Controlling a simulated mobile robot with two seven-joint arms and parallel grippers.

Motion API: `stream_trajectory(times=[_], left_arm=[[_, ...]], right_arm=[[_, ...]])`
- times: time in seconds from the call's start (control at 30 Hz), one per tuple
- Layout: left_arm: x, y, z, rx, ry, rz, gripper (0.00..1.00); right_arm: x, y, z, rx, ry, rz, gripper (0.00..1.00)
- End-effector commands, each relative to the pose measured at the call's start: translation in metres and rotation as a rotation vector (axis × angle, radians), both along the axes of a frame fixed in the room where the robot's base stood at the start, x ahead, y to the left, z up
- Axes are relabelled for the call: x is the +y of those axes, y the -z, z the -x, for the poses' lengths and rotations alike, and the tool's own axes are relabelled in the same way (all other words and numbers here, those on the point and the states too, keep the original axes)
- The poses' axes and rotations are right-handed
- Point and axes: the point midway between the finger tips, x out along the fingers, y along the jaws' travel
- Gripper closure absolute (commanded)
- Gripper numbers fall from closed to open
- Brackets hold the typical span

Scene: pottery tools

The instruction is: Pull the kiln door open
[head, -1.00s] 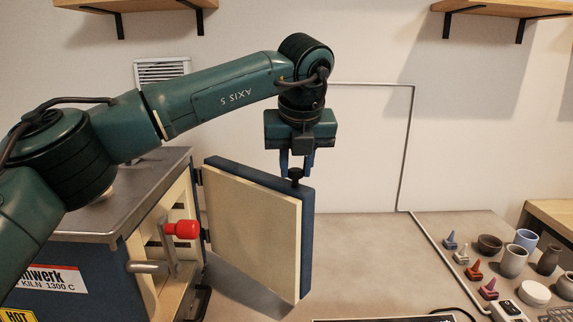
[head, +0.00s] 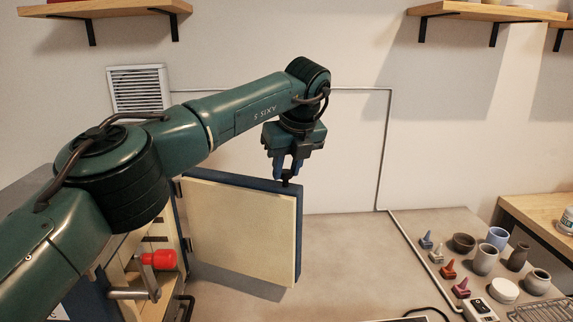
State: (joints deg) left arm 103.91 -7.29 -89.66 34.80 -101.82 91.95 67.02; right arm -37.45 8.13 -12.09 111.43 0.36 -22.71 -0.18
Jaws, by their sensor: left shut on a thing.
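The kiln door (head: 238,224) stands swung open, its cream inner face toward me and its blue outer shell showing along the top and right edges. The kiln body (head: 157,240) is at the lower left, largely hidden behind my left arm. A red knob on a lever (head: 160,260) sits at the kiln's open front. My left gripper (head: 286,178) points down at the door's top right corner, its blue fingers shut on a dark knob there. The fingertips are small and partly merge with the knob. My right gripper does not show.
Several small pots (head: 485,259), coloured tools (head: 448,269) and a white round lid (head: 503,290) stand on the worktop at the right. The worktop (head: 345,255) between the door and these is clear. Shelves (head: 488,14) hang on the wall above.

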Motion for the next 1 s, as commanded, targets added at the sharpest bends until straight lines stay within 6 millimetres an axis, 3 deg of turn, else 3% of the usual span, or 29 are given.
stream_trajectory(times=[0.27, 0.3, 0.53, 0.83, 1.0], left_arm=[[0.001, -0.001, 0.0, -0.001, -0.003, 0.0, 1.0], [0.001, -0.001, 0.0, -0.002, -0.003, -0.001, 0.73], [0.001, 0.0, 0.0, -0.001, -0.001, -0.001, 0.54], [0.0, -0.002, 0.001, -0.001, 0.0, 0.0, 0.52], [-0.004, -0.02, 0.007, -0.004, 0.002, 0.0, 0.52]], right_arm=[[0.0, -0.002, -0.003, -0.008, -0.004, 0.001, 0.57], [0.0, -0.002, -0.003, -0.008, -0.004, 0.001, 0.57], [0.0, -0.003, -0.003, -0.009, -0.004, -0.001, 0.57], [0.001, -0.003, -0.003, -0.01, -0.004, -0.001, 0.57], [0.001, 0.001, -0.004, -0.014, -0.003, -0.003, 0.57]])
